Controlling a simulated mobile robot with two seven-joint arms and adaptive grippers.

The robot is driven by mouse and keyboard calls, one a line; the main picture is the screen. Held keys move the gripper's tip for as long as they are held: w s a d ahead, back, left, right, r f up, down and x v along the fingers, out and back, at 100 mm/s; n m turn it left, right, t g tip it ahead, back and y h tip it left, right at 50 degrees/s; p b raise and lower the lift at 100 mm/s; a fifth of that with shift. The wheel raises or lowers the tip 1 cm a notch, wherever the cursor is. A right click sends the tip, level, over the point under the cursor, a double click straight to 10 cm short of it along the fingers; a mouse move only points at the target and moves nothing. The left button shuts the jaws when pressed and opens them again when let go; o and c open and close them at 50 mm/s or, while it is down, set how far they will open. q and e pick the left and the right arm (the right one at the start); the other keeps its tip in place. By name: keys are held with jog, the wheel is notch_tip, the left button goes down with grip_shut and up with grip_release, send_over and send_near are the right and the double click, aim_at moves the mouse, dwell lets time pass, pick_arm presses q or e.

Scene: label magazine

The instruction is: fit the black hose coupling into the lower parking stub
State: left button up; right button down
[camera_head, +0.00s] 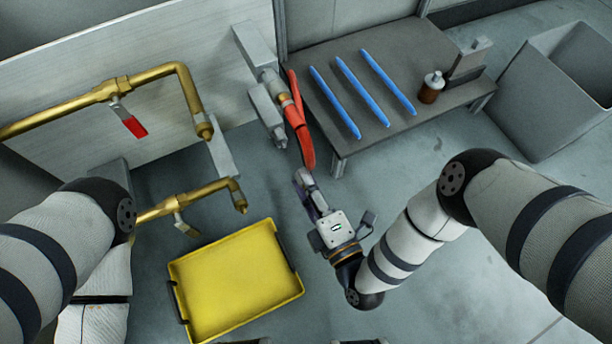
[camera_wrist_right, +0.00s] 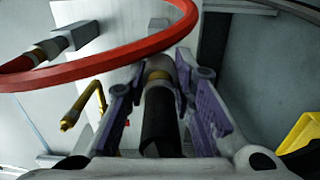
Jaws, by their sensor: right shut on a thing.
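My right gripper (camera_head: 306,186) is shut on the black hose coupling, above the floor between the yellow tray and the table. In the right wrist view the coupling (camera_wrist_right: 160,118) lies between the purple fingers, with a brass band and a grey collar; a black length shows beyond it. Grey blocks on the wall hold the parking stubs. The lower grey block (camera_head: 267,112) is left of and above my gripper in the head view, apart from it. A red hose (camera_head: 299,125) hangs from a brass-banded coupling there and crosses the wrist view. My left gripper is out of view.
Brass pipes (camera_head: 150,76) with a red-levered valve run along the left wall. A yellow tray (camera_head: 235,280) lies below. A grey table (camera_head: 400,48) bears blue rods (camera_head: 335,102) and a brown bottle (camera_head: 431,88). A grey bin (camera_head: 540,100) stands right.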

aim_at(285, 147)
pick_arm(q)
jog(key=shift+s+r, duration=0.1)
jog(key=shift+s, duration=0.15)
pick_arm(e)
jog(key=shift+s+a+r, duration=0.1)
jog(key=shift+s+r, duration=0.05)
jog(key=shift+s, duration=0.1)
jog(key=shift+w, duration=0.1)
jog(key=shift+b+x, duration=0.45)
jog(key=shift+x, duration=2.3)
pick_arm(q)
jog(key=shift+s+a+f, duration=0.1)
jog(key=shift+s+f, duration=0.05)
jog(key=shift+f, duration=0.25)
pick_arm(e)
jog(key=shift+w, duration=0.1)
pick_arm(q)
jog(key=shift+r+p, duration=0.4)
jog(key=shift+p, duration=0.05)
pick_arm(e)
jog(key=shift+a, duration=0.1)
pick_arm(q)
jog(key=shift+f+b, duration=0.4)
jog(key=shift+b, duration=0.05)
pick_arm(e)
jog(key=shift+x, duration=1.2)
jog(key=c, duration=1.3)
grip_release()
